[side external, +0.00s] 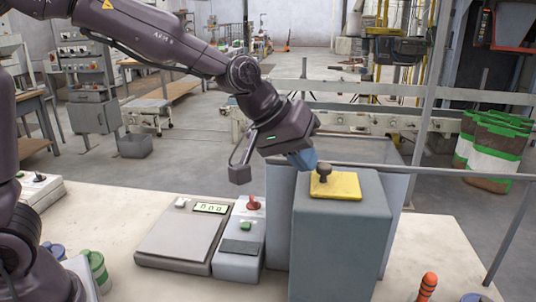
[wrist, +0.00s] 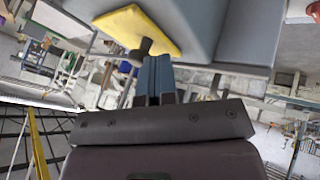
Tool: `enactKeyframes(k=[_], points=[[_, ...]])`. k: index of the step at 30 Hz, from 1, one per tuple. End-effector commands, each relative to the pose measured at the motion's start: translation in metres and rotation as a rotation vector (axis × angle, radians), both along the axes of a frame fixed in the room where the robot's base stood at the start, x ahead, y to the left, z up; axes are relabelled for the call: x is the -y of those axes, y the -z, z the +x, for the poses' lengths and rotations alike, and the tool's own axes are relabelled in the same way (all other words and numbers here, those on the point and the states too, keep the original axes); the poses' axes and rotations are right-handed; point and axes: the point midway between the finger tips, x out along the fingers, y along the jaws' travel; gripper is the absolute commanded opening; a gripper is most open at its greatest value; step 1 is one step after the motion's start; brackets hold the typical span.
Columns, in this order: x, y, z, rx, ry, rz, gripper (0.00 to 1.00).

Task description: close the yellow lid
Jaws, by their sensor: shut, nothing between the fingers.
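The yellow lid (side external: 335,187) lies roughly flat on top of a tall grey-blue box (side external: 340,245), with a dark knob (side external: 323,172) standing up from it. I cannot tell whether it covers an opening fully. My gripper (side external: 303,160) is shut and empty, its blue fingers just left of the knob and a little higher. In the wrist view the shut fingers (wrist: 155,75) point toward the knob (wrist: 139,52), whose end shows beside their tips. The yellow lid (wrist: 140,28) shows past them. Whether the fingers touch the knob is unclear.
A switch box (side external: 240,243) with a red knob and green button stands left of the tall box, beside a scale (side external: 183,236) with a display. A thin grey rail (side external: 450,172) runs behind on the right. An orange striped post (side external: 427,287) stands at the front right.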

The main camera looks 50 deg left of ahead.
Motion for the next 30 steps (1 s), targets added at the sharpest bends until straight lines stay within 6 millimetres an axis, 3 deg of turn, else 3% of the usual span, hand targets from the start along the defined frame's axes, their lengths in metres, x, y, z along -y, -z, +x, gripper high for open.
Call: enactKeyframes(k=[4,15,20,24,30], points=[[0.012,0.0,0.01,0.0,0.002,-0.001,0.0],[0.013,0.0,0.011,0.005,0.003,-0.004,0.0],[0.0,0.0,0.004,0.002,-0.002,-0.003,0.0],[-0.027,-0.001,-0.011,-0.001,-0.009,-0.001,0.0],[-0.036,-0.041,-0.038,0.004,-0.003,0.002,0.0]])
